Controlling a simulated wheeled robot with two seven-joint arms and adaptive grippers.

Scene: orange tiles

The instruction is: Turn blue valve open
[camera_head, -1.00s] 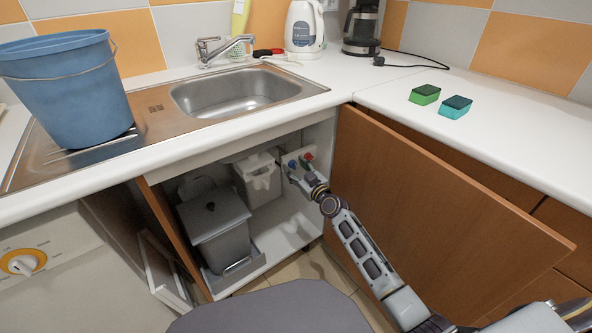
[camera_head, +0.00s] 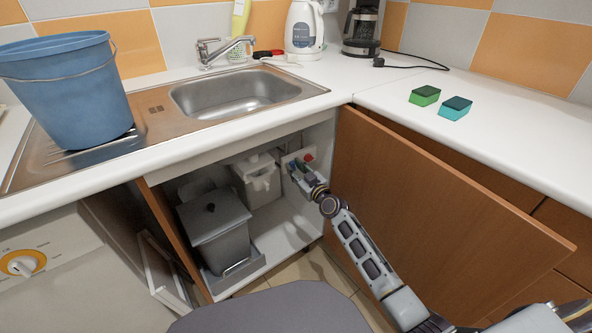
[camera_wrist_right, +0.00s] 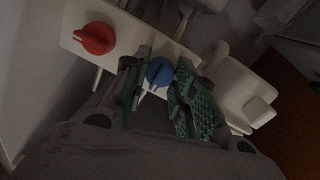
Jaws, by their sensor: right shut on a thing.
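The blue valve (camera_wrist_right: 158,72) is a round knob with a raised grip, on a white plate (camera_wrist_right: 128,38) inside the under-sink cabinet. My right gripper (camera_wrist_right: 162,88) has its green-padded fingers on either side of the blue valve, shut on it. In the head view the right gripper (camera_head: 293,168) reaches the plate and mostly hides the blue valve. The red valve (camera_wrist_right: 98,39) is beside it on the same plate, and also shows in the head view (camera_head: 308,157). My left gripper is not in view.
The open cabinet door (camera_head: 440,215) stands right of my right arm. A grey bin (camera_head: 216,235) and a white container (camera_head: 259,185) are inside the cabinet to the left. The sink (camera_head: 235,92) and a blue bucket (camera_head: 70,95) are above.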

